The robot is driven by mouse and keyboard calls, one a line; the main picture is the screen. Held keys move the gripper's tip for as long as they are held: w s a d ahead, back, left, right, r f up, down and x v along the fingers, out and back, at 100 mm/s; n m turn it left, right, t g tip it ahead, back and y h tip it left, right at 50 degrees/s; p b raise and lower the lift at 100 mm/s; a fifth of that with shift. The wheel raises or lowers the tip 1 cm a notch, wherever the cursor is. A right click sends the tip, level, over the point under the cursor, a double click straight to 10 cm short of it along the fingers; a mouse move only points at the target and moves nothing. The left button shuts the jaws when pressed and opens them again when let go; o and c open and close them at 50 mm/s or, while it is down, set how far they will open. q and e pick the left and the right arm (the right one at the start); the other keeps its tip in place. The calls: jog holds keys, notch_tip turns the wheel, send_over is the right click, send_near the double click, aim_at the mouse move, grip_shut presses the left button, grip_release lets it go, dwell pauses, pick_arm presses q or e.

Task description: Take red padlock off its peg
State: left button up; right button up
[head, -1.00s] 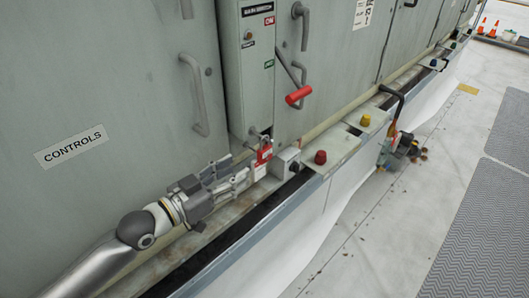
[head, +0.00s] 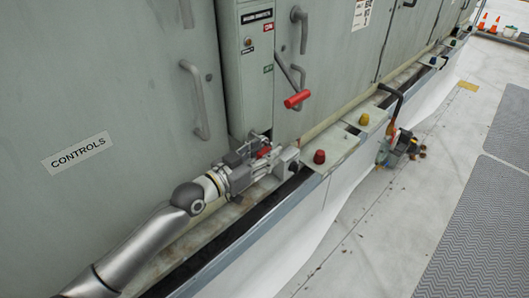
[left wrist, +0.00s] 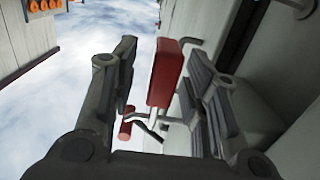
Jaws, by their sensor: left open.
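The red padlock (left wrist: 165,75) shows in the left wrist view between the two open fingers of my left gripper (left wrist: 160,95), nearer the right finger. A gap shows on its left side; whether it touches the right finger I cannot tell. In the head view the padlock (head: 264,152) is mostly hidden behind my left gripper (head: 270,162), just below the grey switch box. A metal shackle or peg shows under the padlock in the wrist view, but how they join is unclear. My right gripper is not in view.
The grey switch box (head: 250,75) and a lever with a red grip (head: 297,99) are above my gripper. A red knob (head: 319,157) and a yellow knob (head: 364,120) sit on the ledge to the right. Door handles stick out of the cabinet.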

pick_arm(q)
grip_shut()
jog(key=shift+r+p, duration=0.35)
dwell(0.6)
jog(key=shift+s+f, duration=0.1)
